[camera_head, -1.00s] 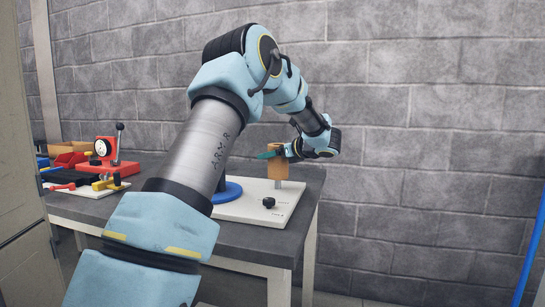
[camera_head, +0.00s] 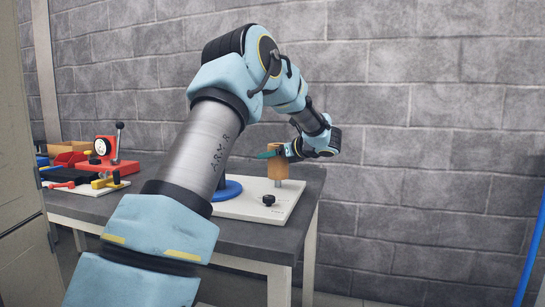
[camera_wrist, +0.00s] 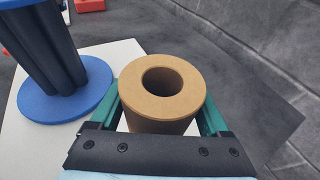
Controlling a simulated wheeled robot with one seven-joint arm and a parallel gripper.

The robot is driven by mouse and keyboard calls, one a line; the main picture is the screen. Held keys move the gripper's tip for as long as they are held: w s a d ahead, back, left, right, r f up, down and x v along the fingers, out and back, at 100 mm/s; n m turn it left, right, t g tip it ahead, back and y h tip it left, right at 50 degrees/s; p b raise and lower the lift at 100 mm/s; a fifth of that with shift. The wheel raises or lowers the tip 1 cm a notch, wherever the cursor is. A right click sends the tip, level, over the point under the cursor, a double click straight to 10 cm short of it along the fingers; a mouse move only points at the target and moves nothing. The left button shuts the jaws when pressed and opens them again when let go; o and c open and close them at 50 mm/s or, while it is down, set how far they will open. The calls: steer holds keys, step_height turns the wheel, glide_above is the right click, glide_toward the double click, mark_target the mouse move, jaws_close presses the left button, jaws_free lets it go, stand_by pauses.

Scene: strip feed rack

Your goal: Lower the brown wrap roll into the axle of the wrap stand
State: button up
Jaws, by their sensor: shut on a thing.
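The brown wrap roll (camera_head: 278,168) is upright, a short cylinder with a round hole through its middle. My gripper (camera_wrist: 160,108) is shut on it, with a green finger on each side in the wrist view. The roll (camera_wrist: 185,98) is held above the white base plate (camera_head: 232,208) of the wrap stand. A short grey piece of the axle (camera_head: 278,184) shows directly under the roll in the head view. The hole looks dark in the wrist view, and I cannot tell whether the axle tip is inside it.
A blue-flanged spool (camera_wrist: 65,92) with a dark core stands left of the roll. A black knob (camera_head: 268,200) sits at the plate's front. A red device with a dial (camera_head: 103,150) and coloured parts are at the table's left. A block wall (camera_head: 420,100) stands behind.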

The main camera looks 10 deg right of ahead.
steer(key=shift+f+b, duration=0.3)
steer(key=shift+b, duration=0.35)
stand_by(0.5)
steer(key=o, duration=1.4)
steer(key=shift+o, duration=0.2)
steer(key=v, duration=1)
steer(key=shift+s+d+r+b, duration=0.25)
steer(key=shift+b, duration=0.1)
